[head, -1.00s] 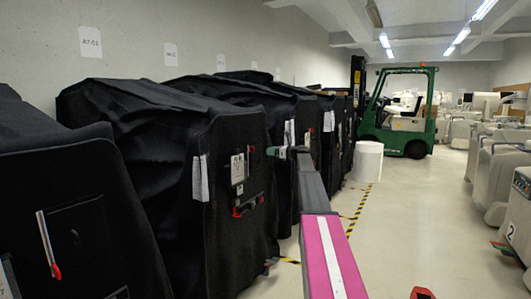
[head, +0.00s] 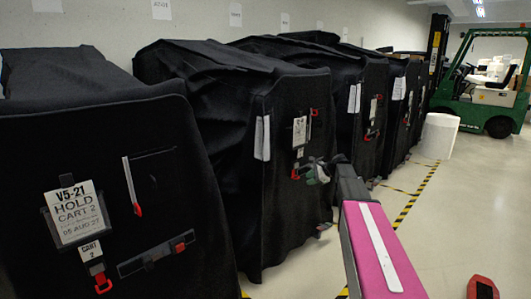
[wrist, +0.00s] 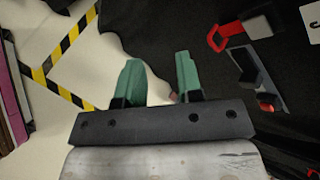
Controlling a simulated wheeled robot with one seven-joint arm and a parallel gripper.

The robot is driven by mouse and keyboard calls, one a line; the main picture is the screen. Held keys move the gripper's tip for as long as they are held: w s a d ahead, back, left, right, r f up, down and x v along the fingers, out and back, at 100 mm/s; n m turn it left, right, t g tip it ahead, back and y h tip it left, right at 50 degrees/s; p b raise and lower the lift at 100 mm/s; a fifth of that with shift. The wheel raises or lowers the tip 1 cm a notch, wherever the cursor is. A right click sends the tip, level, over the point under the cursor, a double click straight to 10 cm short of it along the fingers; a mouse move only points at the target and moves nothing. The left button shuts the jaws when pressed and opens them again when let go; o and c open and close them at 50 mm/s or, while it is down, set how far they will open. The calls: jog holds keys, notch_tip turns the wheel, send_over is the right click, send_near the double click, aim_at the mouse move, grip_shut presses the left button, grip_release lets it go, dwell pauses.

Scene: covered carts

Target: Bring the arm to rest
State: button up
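My gripper (wrist: 159,82) shows in the wrist view with its two green fingers apart and nothing between them. Pale floor and the edge of a black cover show behind the fingers. In the head view my gripper (head: 318,172) is at the end of my outstretched arm, in front of the second covered cart (head: 225,190). I cannot tell from these views whether it touches the cover.
More covered carts (head: 362,100) line the wall. A green forklift (head: 490,85) and a white cylinder (head: 438,136) stand at the back right. Striped tape (head: 418,195) marks the open floor.

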jog(key=s+a+f+n+g+h, duration=0.1)
jog(key=s+f+n+h, duration=0.2)
jog(key=s, duration=0.9)
jog(key=s+a+f+n+g+h, duration=0.1)
jog(key=s+f+n+g+h, duration=0.1)
jog(key=s+f+n, duration=0.5)
jog(key=s+a+f+n+g+h, duration=0.1)
jog(key=s+f+n+h, duration=0.3)
jog(key=s, duration=1.4)
notch_tip(320, 180, down, 4)
jog(key=shift+a+r+n+g, duration=0.2)
jog(key=shift+a+n+g, duration=0.2)
jog(key=shift+a+n, duration=0.25)
